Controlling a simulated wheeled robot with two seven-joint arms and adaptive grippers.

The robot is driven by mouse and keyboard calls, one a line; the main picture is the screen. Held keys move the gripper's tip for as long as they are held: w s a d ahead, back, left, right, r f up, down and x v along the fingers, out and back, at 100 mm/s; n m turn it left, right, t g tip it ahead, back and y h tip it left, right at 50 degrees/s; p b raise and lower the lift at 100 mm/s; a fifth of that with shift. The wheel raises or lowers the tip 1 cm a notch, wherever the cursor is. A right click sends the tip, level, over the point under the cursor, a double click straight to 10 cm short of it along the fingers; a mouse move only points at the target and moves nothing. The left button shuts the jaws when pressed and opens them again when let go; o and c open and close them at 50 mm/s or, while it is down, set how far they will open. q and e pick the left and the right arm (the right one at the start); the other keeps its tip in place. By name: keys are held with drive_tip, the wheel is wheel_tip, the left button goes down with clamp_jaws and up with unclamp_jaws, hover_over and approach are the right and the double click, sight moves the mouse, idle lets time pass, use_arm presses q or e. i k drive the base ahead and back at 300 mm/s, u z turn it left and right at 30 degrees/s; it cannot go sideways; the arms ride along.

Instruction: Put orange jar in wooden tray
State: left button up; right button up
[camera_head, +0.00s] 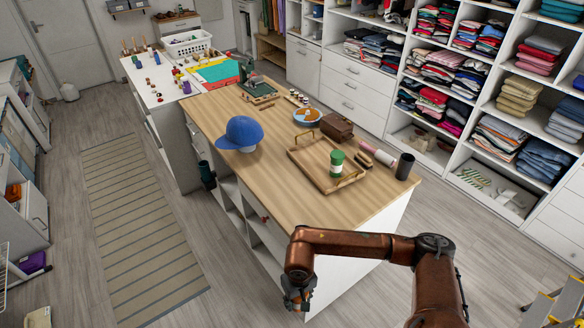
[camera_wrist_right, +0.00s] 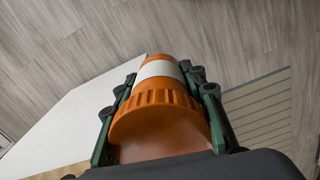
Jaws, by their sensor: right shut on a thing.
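My right gripper (camera_head: 298,296) is low beside the near end of the wood-topped island, outside its edge. In the right wrist view, the green fingers of my right gripper (camera_wrist_right: 160,105) are shut on the orange jar (camera_wrist_right: 152,117), one on each side. The jar has a ribbed orange lid and a white band. In the head view the jar is hard to make out, mostly hidden by the gripper. The wooden tray (camera_head: 312,161) lies on the island top towards its right side. My left gripper is not in view.
The near tabletop is clear.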

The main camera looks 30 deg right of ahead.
sight(324, 163)
drive_tip(key=u, duration=0.6)
drive_tip(key=i, duration=2.75)
drive_tip(key=z, duration=2.3)
